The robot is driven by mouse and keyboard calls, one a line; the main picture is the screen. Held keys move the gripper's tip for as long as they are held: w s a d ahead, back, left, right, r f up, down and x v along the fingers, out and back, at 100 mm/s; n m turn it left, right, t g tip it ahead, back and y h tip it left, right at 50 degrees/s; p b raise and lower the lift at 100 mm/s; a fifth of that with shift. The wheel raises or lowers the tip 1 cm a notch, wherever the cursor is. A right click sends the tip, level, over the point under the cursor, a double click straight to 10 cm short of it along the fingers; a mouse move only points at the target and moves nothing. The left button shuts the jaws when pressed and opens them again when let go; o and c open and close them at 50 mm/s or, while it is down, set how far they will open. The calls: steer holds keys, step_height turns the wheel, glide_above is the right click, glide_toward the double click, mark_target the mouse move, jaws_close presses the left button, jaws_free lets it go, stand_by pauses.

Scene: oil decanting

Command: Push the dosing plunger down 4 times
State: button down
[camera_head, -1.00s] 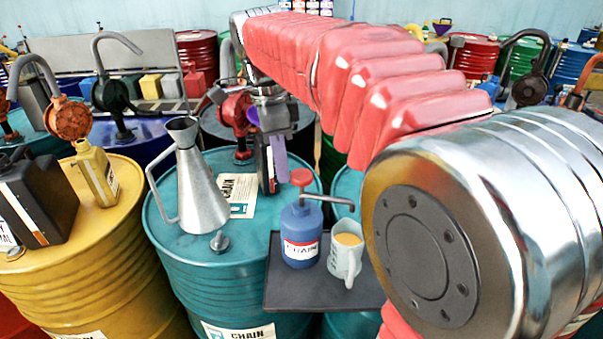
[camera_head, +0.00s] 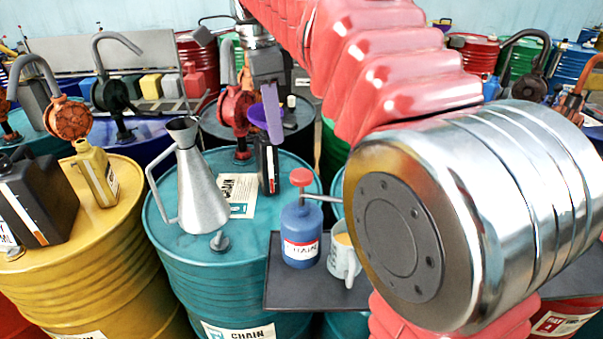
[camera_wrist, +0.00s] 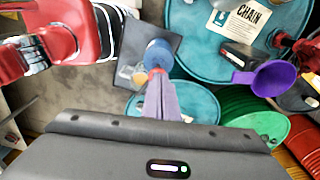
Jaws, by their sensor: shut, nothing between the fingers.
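The dosing bottle (camera_head: 301,232) is blue with a white and red label and stands upright on a dark tray (camera_head: 312,297). Its red plunger head (camera_head: 302,177) stands up above the bottle, with a grey spout pointing right. A measuring jug (camera_head: 343,262) stands beside it, partly hidden by my arm. My gripper (camera_head: 275,137) is shut and empty, its lilac fingers pointing down, higher in the picture and left of the plunger. In the wrist view, my fingertips (camera_wrist: 156,80) overlap the red plunger head (camera_wrist: 155,72), with the bottle (camera_wrist: 159,54) beyond. Contact is not visible there; the head view shows them apart.
A metal oil can (camera_head: 197,190) stands on the teal drum (camera_head: 177,245) left of the bottle. A black jug (camera_head: 267,165) and a purple funnel (camera_head: 258,116) are close to my fingers. A yellow drum (camera_head: 100,260) carries more containers at left.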

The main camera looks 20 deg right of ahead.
steer(key=r, duration=0.4)
steer(key=shift+a+r, duration=0.25)
stand_by(1.4)
step_height(320, 180, down, 11)
steer(key=w+n+t, duration=0.1)
steer(key=n+t, duration=0.1)
steer(key=n, duration=1.1)
steer(key=s+d+f+n+t, duration=0.1)
steer(key=s+f+n+t, duration=0.1)
steer(key=s+f, duration=0.4)
steer(key=s+d+f+n+t+y, duration=0.1)
steer(key=s+f+n, duration=0.3)
steer(key=s, duration=1)
steer(key=shift+d+f+t, duration=0.4)
steer(key=shift+d+f, duration=0.3)
steer(key=shift+f, duration=0.3)
